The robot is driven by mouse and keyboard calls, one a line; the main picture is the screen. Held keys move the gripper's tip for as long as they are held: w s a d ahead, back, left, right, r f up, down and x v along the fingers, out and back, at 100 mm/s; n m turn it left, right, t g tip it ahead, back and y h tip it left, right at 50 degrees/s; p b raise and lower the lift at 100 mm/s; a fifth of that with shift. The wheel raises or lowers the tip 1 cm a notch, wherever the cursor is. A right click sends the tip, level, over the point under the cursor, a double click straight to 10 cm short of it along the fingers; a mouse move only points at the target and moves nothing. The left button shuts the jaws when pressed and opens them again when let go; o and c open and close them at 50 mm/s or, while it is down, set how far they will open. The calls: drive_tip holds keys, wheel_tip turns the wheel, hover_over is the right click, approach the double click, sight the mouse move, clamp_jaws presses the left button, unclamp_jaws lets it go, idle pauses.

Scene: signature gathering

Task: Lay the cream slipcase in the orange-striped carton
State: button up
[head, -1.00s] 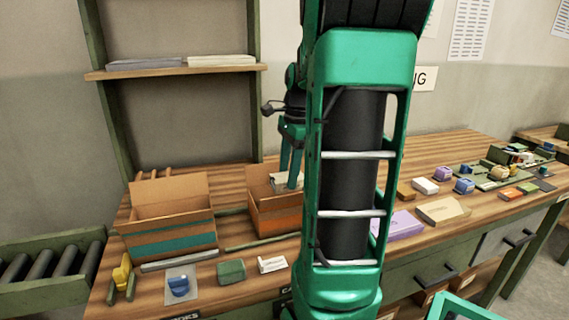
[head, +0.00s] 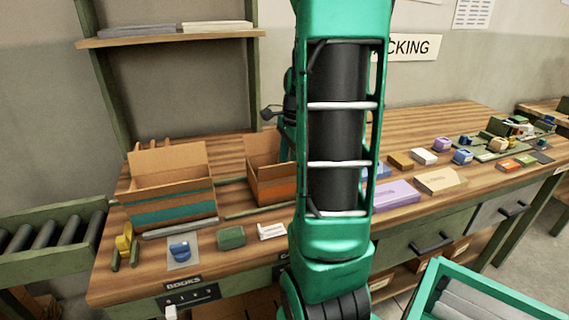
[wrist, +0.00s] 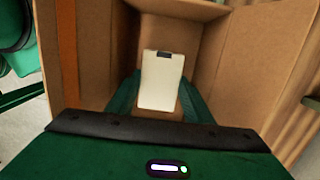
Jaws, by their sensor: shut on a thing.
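The orange-striped carton (head: 262,186) stands open on the bench, its right side hidden behind my arm in the head view. In the wrist view its cardboard wall (wrist: 222,62) and orange stripe (wrist: 68,60) surround my gripper. The cream slipcase (wrist: 162,75), a pale block with a dark patch at one end, is between my green fingers. My gripper (wrist: 158,98) is shut on it, inside or just over the carton's opening. Whether the slipcase touches the carton floor I cannot tell. In the head view the slipcase is hidden.
A teal-striped carton (head: 172,205) stands to the left. A blue item (head: 180,252), a green box (head: 231,238) and a small white box (head: 272,231) lie in front. A purple box (head: 392,194) and a tan box (head: 438,181) lie to the right.

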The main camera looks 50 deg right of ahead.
drive_tip(key=shift+f, duration=0.85)
idle(0.5)
drive_tip(key=o, duration=1.1)
wheel_tip(320, 180, up, 17)
idle(0.8)
idle(0.5)
